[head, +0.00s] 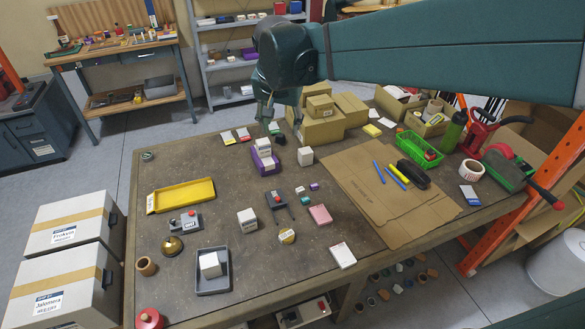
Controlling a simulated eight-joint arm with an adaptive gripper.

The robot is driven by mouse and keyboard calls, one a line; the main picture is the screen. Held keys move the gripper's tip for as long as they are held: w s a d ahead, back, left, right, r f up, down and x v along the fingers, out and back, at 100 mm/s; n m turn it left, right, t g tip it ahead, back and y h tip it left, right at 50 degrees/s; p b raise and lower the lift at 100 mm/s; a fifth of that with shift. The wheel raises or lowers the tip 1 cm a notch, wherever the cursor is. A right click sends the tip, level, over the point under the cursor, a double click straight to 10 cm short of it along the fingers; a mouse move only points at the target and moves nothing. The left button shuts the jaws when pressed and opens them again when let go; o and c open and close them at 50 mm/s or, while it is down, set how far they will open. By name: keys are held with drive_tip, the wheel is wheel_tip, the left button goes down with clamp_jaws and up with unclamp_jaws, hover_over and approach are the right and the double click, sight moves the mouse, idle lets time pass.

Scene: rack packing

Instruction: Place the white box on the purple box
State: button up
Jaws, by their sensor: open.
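A purple box (259,166) stands on the dark workbench (170,250), near its back middle. A white box with dark print (264,146) sits upright on it. My gripper (279,118) is open and empty, pointing down a little above and behind this white box, apart from it. Other white boxes stand on the bench: one just right of the purple box (305,156), one with print nearer the front (247,220), and one in a grey tray (210,264). A much smaller purple block (314,186) lies to the right.
A flat cardboard sheet (390,195) with markers covers the right side. A yellow tray (181,195), a grey device (185,222) and a dark forked object (277,200) lie nearby. The bench's left front is partly clear.

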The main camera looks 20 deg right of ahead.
drive_tip(key=s+f+n+t, duration=0.1)
drive_tip(key=s+f+n, duration=0.1)
drive_tip(key=s, duration=1)
drive_tip(key=s+f+n+t+y, duration=0.1)
drive_tip(key=s+n, duration=0.4)
drive_tip(key=s, duration=0.6)
wheel_tip(320, 180, down, 3)
drive_tip(key=shift+s+a+r+t+y, duration=0.2)
drive_tip(key=shift+s+a+t+y, duration=0.15)
drive_tip(key=shift+a+t, duration=0.15)
